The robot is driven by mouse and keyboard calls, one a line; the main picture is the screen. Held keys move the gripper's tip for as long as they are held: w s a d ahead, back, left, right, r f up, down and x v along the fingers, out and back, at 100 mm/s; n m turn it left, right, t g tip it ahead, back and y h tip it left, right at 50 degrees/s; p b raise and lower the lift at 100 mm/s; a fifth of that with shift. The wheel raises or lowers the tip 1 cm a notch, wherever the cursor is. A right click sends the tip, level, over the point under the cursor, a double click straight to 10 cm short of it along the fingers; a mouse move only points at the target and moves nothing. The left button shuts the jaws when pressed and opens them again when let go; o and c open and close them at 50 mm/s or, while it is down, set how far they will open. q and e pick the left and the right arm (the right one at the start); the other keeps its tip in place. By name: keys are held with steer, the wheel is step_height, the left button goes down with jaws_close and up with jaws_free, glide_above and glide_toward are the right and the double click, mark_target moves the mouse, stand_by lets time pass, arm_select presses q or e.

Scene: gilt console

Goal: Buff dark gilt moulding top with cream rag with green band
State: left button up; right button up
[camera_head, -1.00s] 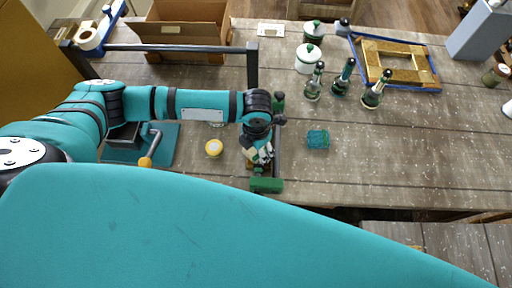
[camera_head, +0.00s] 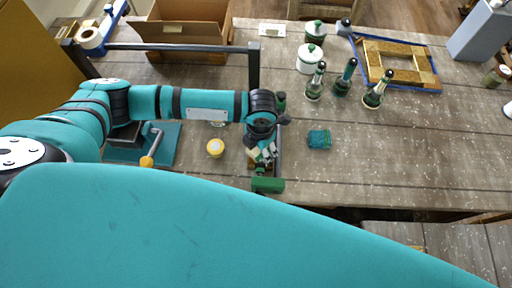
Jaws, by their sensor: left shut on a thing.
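My left gripper (camera_head: 262,151) points down near the middle of the table. It is shut on a small cream and green bundle (camera_head: 254,153), which looks like the cream rag with the green band, mostly hidden by the fingers. Just below it a small dark gilt piece (camera_head: 261,169) shows, probably the moulding, between a grey bar and a green block (camera_head: 267,185). The arm and gripper hide most of it, and I cannot tell whether the rag touches its top. My right gripper is not in view.
A crumpled teal cloth (camera_head: 319,139) lies right of the gripper, a yellow-rimmed round tin (camera_head: 215,148) left of it. Several dark-topped bottles (camera_head: 315,82) and a gilt frame (camera_head: 429,68) stand or lie farther back. A dark rail (camera_head: 170,47) crosses behind my arm. The table's right middle is clear.

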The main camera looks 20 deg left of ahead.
arm_select(q)
steer(key=shift+s+a+f, duration=0.15)
steer(key=shift+s+a, duration=0.05)
steer(key=shift+s, duration=0.05)
steer(key=shift+a, duration=0.1)
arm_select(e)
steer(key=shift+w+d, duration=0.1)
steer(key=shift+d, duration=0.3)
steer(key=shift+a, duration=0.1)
